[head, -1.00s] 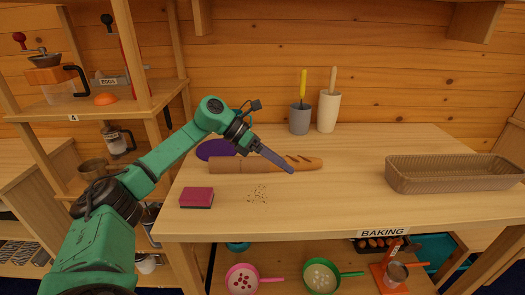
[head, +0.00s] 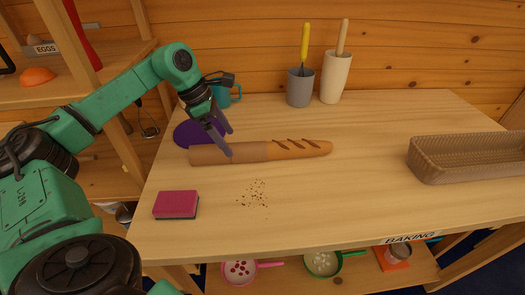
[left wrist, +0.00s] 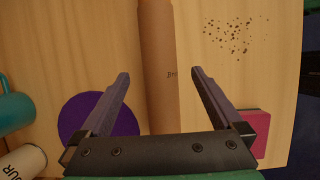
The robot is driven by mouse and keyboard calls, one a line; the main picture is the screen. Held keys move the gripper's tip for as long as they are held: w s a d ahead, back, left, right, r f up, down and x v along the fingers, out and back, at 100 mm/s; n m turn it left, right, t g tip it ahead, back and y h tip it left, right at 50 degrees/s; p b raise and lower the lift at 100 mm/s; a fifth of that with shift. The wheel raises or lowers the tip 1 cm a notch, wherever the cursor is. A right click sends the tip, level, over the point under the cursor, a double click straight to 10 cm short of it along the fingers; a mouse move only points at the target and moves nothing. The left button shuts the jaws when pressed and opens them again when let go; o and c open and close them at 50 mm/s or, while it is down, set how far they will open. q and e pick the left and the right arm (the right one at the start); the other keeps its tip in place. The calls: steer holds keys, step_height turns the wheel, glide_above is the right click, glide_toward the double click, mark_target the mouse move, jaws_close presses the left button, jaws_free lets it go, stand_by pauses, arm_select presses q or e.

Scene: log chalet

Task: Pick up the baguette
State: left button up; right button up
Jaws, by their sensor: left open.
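The baguette (head: 300,147) lies on the wooden table, its left part in a brown paper sleeve (head: 220,153) and its scored crust bare at the right. My left gripper (head: 229,143) is open and points down over the sleeved part. In the left wrist view the sleeved baguette (left wrist: 157,35) runs between the two spread fingers of the left gripper (left wrist: 160,72), with a gap on each side. The fingers do not appear to touch it. Whether they are level with it or still above it is hard to tell. My right gripper is not in view.
A purple round item (head: 190,133) lies just behind the sleeve, with a teal mug (head: 236,94) beyond. A pink sponge (head: 176,204) and crumbs (head: 255,194) are in front. A wicker basket (head: 465,160) stands at the right. The table between baguette and basket is clear.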

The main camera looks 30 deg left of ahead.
mark_target(233, 146)
arm_select(q)
steer(key=p+x, duration=0.1)
steer(key=x, duration=0.4)
steer(key=shift+d+f, duration=0.1)
steer(key=shift+w+f, duration=0.15)
steer(key=shift+f, duration=0.05)
steer(key=shift+r, duration=0.1)
jaws_close()
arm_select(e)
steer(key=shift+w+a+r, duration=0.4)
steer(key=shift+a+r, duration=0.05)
